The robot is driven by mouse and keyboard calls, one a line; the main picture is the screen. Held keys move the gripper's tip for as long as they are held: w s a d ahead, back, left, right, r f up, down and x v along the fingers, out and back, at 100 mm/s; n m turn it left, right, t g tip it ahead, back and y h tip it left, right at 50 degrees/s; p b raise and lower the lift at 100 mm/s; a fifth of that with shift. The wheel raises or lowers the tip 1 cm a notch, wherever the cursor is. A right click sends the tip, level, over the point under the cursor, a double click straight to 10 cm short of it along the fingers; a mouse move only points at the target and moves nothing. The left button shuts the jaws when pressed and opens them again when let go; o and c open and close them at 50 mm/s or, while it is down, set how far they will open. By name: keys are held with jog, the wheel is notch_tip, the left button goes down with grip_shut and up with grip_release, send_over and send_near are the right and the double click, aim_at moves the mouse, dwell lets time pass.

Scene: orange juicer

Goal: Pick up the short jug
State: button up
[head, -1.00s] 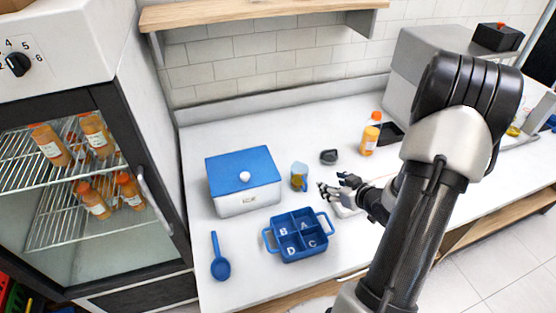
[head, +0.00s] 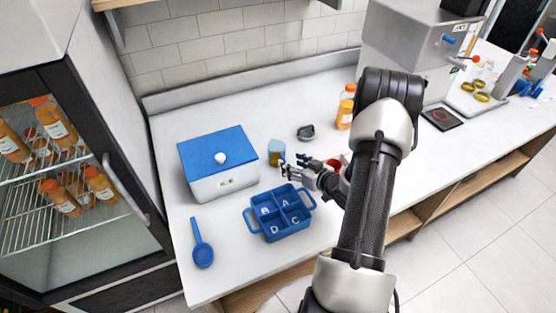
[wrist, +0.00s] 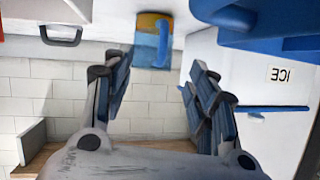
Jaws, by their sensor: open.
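The short jug (head: 276,153) is a small light-blue see-through jug with orange-brown contents. It stands on the white counter, right of the ICE box. In the wrist view the jug (wrist: 146,45) shows upside down at the top middle, with its blue handle on the right side. My gripper (head: 289,162) is open, just to the right of the jug and pointing at it. In the wrist view my gripper (wrist: 150,78) has its fingers spread wide, with the jug beyond the tips and roughly between them. Nothing is held.
The white ICE box (head: 225,185) with a blue lid stands left of the jug. A blue tray (head: 265,238) with lettered compartments lies in front, with a blue scoop (head: 202,245) to its left. A small dark object (head: 306,132) and an orange bottle (head: 345,108) stand behind.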

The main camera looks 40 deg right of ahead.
aim_at(279, 158)
jog(key=b+x, duration=0.1)
jog(key=x, duration=0.1)
jog(key=b+x, duration=0.1)
jog(key=x, duration=0.1)
jog(key=shift+w+d+f, duration=0.25)
jog(key=shift+f, duration=0.25)
jog(key=shift+w+f, duration=0.1)
jog(key=shift+w, duration=0.3)
jog(key=shift+c, duration=0.6)
grip_shut()
